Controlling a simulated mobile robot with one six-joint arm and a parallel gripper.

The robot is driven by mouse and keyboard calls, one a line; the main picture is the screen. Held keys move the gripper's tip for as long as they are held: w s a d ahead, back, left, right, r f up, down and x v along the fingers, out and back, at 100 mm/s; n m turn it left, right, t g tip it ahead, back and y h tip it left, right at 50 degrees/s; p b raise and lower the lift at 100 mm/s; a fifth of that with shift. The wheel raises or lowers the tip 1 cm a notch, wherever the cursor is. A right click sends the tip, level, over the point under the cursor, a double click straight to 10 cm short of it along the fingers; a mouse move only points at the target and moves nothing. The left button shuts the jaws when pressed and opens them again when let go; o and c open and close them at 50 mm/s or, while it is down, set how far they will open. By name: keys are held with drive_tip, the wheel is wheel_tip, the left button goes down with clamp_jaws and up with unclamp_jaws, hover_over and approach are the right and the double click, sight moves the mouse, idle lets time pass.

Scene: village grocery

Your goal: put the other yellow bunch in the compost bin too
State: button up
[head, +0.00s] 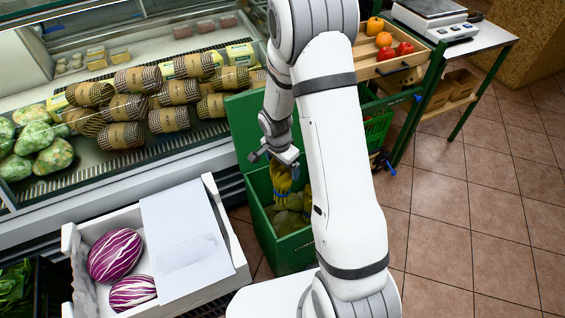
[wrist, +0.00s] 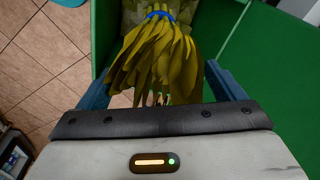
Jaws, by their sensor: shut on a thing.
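The yellow bunch (head: 281,182) hangs from my gripper (head: 284,158) in the head view, over the mouth of the green compost bin (head: 288,255). In the wrist view the bunch (wrist: 155,60) is between the two fingers of my gripper (wrist: 158,72), with a blue band (wrist: 161,15) around its far end. My gripper is shut on it. The bin's lid (head: 243,125) stands open. Pale green heads lie inside the bin (wrist: 101,30), and another yellowish piece (head: 307,195) shows beside my arm. My arm hides part of the bin's right side.
A white crate (head: 228,262) with red-purple cabbages (head: 115,255) and a white sheet (head: 184,238) stands left of the bin. Behind is a chilled display (head: 130,165) with wrapped goods. A green basket (head: 378,128) and produce shelf (head: 390,65) are to the right. The tiled floor (head: 480,220) at right is clear.

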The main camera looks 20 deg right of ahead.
wheel_tip(320, 180, down, 26)
drive_tip(key=b, duration=2.6)
drive_tip(key=shift+r, duration=0.15)
drive_tip(key=o, duration=1.3)
drive_tip(key=shift+o, duration=0.2)
drive_tip(key=shift+s+a+r+p, duration=0.15)
drive_tip(key=shift+r+p, duration=0.25)
drive_tip(key=shift+r, duration=0.9)
drive_tip(key=shift+a+r+p, duration=0.1)
drive_tip(key=shift+r+p, duration=0.35)
drive_tip(key=shift+r, duration=0.85)
drive_tip(key=shift+s+a+r+p, duration=0.15)
drive_tip(key=shift+r+p, duration=0.25)
drive_tip(key=shift+r, duration=0.9)
